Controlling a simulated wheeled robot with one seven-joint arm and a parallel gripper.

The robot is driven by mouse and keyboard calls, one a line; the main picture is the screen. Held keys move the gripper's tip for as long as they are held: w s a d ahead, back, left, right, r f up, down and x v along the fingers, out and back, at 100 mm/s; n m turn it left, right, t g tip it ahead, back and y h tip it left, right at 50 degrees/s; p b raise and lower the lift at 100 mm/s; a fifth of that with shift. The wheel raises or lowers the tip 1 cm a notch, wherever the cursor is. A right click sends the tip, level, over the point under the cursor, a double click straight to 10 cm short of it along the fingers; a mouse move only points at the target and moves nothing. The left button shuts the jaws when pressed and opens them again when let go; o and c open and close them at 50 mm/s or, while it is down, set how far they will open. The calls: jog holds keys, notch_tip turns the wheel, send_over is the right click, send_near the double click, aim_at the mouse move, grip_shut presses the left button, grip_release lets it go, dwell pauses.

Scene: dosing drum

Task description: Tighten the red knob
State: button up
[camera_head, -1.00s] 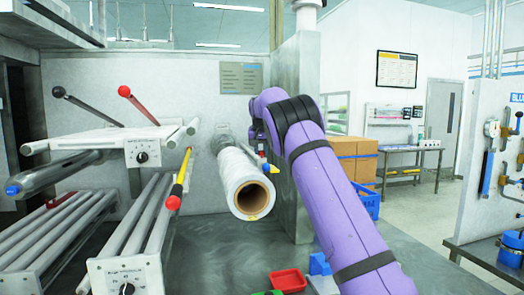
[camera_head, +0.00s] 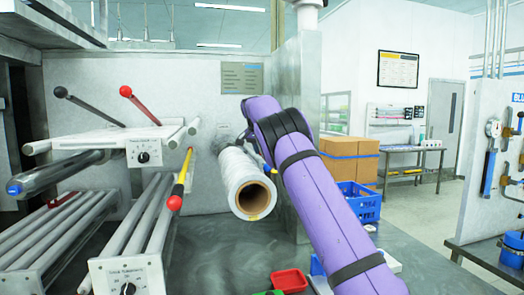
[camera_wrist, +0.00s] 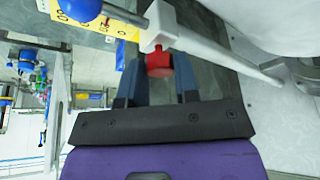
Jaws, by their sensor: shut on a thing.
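The red knob (camera_wrist: 159,64) shows in the wrist view, below a white bracket (camera_wrist: 160,28) with a long pale arm. My gripper (camera_wrist: 160,75) has one blue-grey finger on each side of the knob and is shut on it. In the head view my purple arm reaches to the right side of the white film roll (camera_head: 245,185). The gripper and the red knob are hidden there behind the arm and roll.
A blue ball (camera_wrist: 80,8) and a yellow scale (camera_wrist: 112,17) are close to the bracket. In the head view, a red-tipped rod (camera_head: 175,202) and roller frames stand left of the roll. A red tray (camera_head: 289,280) and a blue crate (camera_head: 361,203) lie near my arm.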

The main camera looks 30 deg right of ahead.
jog(key=o, duration=0.9)
jog(key=shift+o, duration=0.2)
jog(key=v, duration=1)
jog(key=shift+a+r, duration=0.15)
jog(key=shift+r, duration=0.25)
